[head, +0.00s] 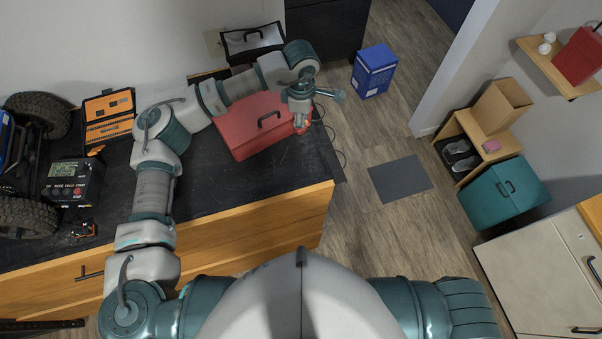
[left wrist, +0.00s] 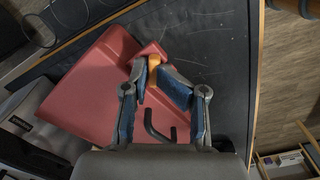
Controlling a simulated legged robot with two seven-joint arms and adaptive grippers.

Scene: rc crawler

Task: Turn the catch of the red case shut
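The red case (head: 240,129) lies closed on the dark bench top, near its right end, with a black handle on its lid. It also fills the left of the left wrist view (left wrist: 85,85). A small orange catch (left wrist: 154,63) sits by a red block at the case's edge. My left gripper (head: 302,122) is at the right end of the case. In the left wrist view its fingertips (left wrist: 157,72) are close together, one on each side of the catch, and look closed on it. They hide part of the catch. My right gripper is out of view.
An orange tool case (head: 108,106), a black device with a display (head: 75,182) and a wheeled crawler (head: 30,140) stand on the bench's left. A black case (head: 250,40) is behind. A blue box (head: 374,70) and grey mat (head: 400,178) lie on the floor.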

